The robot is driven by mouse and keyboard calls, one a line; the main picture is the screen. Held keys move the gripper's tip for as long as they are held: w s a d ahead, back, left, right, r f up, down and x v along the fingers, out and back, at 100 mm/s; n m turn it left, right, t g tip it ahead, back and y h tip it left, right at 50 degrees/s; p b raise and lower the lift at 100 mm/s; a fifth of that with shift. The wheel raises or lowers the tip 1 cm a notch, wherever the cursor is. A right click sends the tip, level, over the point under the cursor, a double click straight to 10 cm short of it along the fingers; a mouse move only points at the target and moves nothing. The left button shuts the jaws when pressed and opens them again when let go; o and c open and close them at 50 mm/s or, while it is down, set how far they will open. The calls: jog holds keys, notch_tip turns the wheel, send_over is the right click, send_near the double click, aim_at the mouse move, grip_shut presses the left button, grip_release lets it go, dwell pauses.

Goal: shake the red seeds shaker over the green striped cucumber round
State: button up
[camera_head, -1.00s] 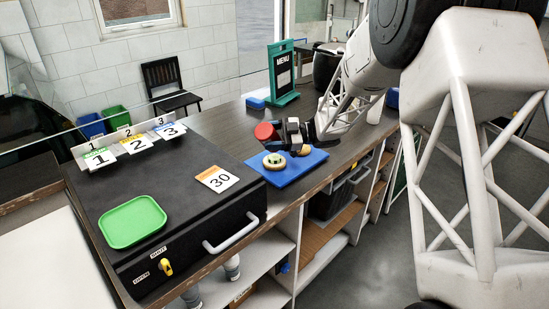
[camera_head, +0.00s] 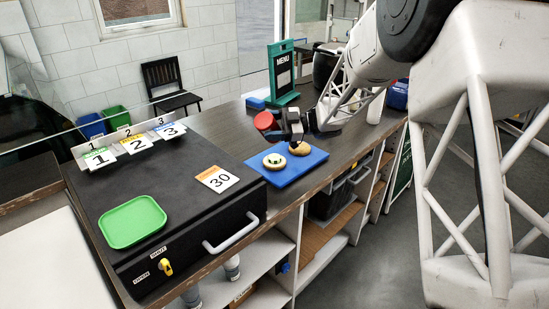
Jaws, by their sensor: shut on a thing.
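The red seeds shaker (camera_head: 264,121) is held by my gripper (camera_head: 279,131), which is shut on it. Its round red end faces left toward the camera, so it looks tipped onto its side. It is above the far left part of the blue board (camera_head: 283,177). A round with green on top (camera_head: 274,161) lies on the board, below and in front of the shaker; its stripes are too small to make out. A second, tan round (camera_head: 299,148) lies behind it to the right, just under my gripper.
A black case (camera_head: 170,190) with a green tray (camera_head: 133,221), number cards and a grey handle fills the counter to the left. A green menu stand (camera_head: 282,73) stands behind.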

aim_at(268, 129)
dwell(0.3)
jog(key=shift+s+a+f+n+t+h, duration=0.1)
jog(key=shift+s+a+n+t+h, duration=0.2)
jog(key=shift+n+h, duration=0.25)
jog(key=shift+s+a+n+t+h, duration=0.3)
jog(key=shift+n+h, duration=0.25)
jog(key=n+h, duration=0.1)
jog(key=s+n+t+h, duration=0.1)
jog(key=n+h, duration=0.1)
jog(key=shift+a+f+t, duration=0.15)
jog(key=shift+f+t, duration=0.05)
jog(key=shift+t, duration=0.1)
jog(key=shift+s, duration=0.1)
jog(key=shift+n, duration=0.3)
jog(key=shift+f+n+t+h, duration=0.2)
jog(key=shift+n+t+h, duration=0.7)
jog(key=shift+t+h, duration=0.15)
jog(key=n+t+h, duration=0.1)
jog(key=n+t, duration=0.1)
jog(key=w+n+t+h, duration=0.1)
jog(key=t, duration=0.1)
jog(key=shift+d+f+h, duration=0.35)
jog(key=shift+s+a+r+n+t+h, duration=0.2)
jog(key=shift+s+r+n+t+h, duration=0.25)
jog(key=shift+t, duration=0.3)
jog(key=shift+s+a+r+n+t+h, duration=0.1)
jog(key=shift+a+r+n+t+h, duration=0.15)
jog(key=shift+n+t, duration=0.4)
jog(key=shift+s, duration=0.1)
